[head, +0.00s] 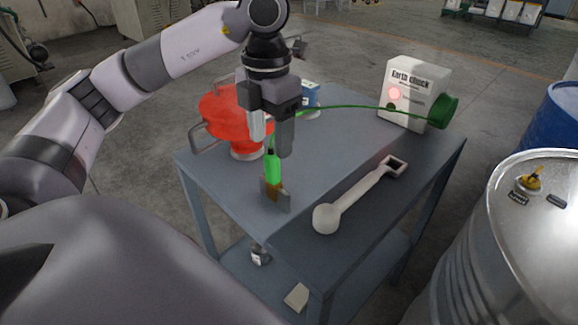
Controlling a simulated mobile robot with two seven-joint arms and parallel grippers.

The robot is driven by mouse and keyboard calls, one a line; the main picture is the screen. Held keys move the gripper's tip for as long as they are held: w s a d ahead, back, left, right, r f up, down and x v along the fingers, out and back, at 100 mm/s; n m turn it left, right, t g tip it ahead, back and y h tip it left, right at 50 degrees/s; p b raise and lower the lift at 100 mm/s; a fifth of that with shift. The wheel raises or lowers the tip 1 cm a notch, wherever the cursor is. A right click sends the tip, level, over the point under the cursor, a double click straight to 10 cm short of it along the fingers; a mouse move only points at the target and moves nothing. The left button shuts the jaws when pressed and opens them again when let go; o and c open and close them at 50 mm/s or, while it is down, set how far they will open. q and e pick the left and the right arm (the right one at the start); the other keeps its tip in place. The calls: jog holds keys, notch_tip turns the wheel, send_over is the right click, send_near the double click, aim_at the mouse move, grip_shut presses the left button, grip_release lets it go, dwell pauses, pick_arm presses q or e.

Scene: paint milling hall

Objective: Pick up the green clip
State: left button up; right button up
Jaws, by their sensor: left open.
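The green clip (272,165) stands upright near the front left of the blue-grey table (330,140). Its lower end meets a small grey and copper-coloured bracket (276,196). Whether the clip is fastened to it, I cannot tell. My left gripper (271,146) points down right above the clip. Its two fingers are apart, around or just in front of the clip's top end. Exact contact cannot be told. A green cable (350,107) runs from near the gripper to a green reel (443,111) on the white Earth Check box (413,92). My right gripper is not in view.
A red pot-like vessel (232,112) with a handle stands behind left of the gripper. A pale ladle-like tool (355,195) lies at the table's right front. A small blue and white container (309,98) stands behind. A steel drum (530,230) stands right of the table.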

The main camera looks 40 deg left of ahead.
aim_at(271, 153)
pick_arm(q)
jog(key=shift+w+f, duration=0.1)
jog(key=shift+f, duration=0.2)
notch_tip(271, 153, down, 6)
jog(key=shift+f+b, duration=0.25)
jog(key=shift+b, duration=0.05)
grip_shut()
